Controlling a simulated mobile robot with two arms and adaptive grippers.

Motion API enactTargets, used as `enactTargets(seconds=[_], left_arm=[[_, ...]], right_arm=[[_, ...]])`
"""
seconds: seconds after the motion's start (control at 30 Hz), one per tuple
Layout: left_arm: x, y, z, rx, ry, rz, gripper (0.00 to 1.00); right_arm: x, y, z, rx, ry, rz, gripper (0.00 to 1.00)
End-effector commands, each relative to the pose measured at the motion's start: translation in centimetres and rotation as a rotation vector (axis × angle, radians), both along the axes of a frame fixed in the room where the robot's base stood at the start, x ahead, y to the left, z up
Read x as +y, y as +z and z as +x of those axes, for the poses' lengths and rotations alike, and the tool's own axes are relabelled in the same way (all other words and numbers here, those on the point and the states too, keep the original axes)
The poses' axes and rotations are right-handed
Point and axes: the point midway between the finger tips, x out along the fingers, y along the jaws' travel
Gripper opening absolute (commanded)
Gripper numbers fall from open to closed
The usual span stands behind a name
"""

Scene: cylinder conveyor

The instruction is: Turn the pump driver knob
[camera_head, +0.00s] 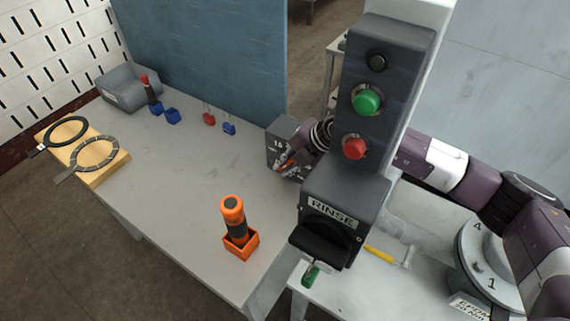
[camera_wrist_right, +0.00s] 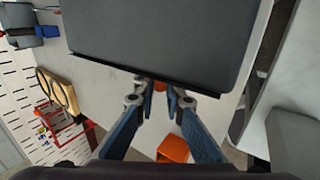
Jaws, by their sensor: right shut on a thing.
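A dark control column with a box marked RINSE (camera_head: 333,212) stands right of the middle in the head view. It carries a green button (camera_head: 367,101), a red button (camera_head: 355,148) and a black button (camera_head: 377,60). I cannot make out the pump driver knob clearly. My right gripper (camera_head: 291,163) is just left of the column, its arm passing behind it. In the right wrist view its blue-sided fingers (camera_wrist_right: 158,88) are close together at the lower edge of a dark grey body (camera_wrist_right: 160,35). My left gripper is not in view.
An orange tool (camera_head: 233,209) stands in an orange holder (camera_head: 240,246) on the grey table (camera_head: 180,190). Two rings lie on a wooden board (camera_head: 112,168) at left. A numbered dial (camera_head: 480,268) is at right. A blue partition (camera_head: 205,50) closes the back.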

Motion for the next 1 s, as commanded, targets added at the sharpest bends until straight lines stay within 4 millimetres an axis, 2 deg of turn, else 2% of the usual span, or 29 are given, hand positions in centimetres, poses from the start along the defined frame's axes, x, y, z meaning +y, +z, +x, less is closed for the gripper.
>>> enactTargets(seconds=[0.17, 0.5, 1.0], left_arm=[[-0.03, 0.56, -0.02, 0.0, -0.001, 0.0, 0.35], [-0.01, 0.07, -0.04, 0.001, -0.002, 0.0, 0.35], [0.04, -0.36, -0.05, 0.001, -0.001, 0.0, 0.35]], right_arm=[[0.39, 0.39, 0.19, 0.077, 0.002, -0.107, 0.0], [0.55, 0.23, 0.36, 0.211, 0.001, -0.294, 0.0], [0.56, 0.27, 0.43, 0.279, 0.001, -0.387, 0.0]])
